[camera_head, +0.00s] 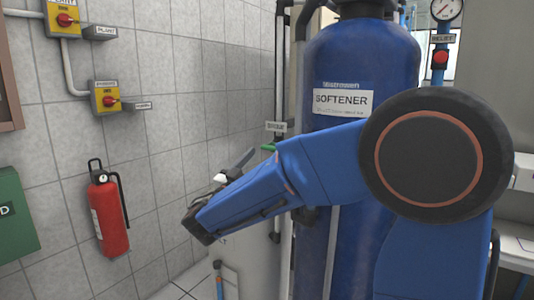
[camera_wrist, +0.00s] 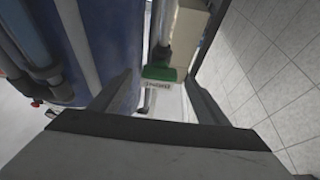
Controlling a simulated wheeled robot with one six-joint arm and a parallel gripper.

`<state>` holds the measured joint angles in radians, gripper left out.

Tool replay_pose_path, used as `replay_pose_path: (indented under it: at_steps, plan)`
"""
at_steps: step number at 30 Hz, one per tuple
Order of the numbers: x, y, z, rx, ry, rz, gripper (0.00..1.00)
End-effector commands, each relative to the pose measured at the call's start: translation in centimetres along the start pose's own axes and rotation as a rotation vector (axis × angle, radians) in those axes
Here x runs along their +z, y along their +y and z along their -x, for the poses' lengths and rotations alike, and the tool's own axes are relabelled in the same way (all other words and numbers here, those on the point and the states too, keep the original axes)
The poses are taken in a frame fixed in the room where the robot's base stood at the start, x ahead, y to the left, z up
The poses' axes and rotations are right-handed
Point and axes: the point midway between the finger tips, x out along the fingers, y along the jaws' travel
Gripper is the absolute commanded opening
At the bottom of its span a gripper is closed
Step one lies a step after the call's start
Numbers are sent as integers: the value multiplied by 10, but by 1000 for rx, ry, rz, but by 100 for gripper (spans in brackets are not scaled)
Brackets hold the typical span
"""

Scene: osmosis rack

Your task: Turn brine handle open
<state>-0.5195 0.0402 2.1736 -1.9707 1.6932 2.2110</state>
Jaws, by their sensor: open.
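The green brine handle (camera_wrist: 160,73) is on a grey vertical pipe and lies ahead between my gripper's fingers in the wrist view, apart from them as far as I can tell. A small pale label (camera_wrist: 158,86) beside it reads upside down. In the head view a bit of the green handle (camera_head: 268,148) shows just above my blue forearm, below the brine label (camera_head: 276,127). My gripper (camera_wrist: 158,79) is open, with one finger on each side of the handle and nothing held.
The blue softener tank (camera_head: 330,90) stands right beside the pipe. A pale box (camera_wrist: 187,35) is near the handle in the wrist view. A tiled wall (camera_head: 160,60) carries yellow switches (camera_head: 105,98) and a red fire extinguisher (camera_head: 108,215).

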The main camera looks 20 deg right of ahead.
Motion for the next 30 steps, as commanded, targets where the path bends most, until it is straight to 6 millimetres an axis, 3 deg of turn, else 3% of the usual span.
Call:
replay_pose_path:
  at_steps: [9,20,25,30]
  plan:
    - [0,0,-30,1,1,0,69]
    - [0,0,-33,-1,0,0,69]
    - [0,0,-33,-1,0,0,28]
    - [0,0,-33,-2,0,3,28]
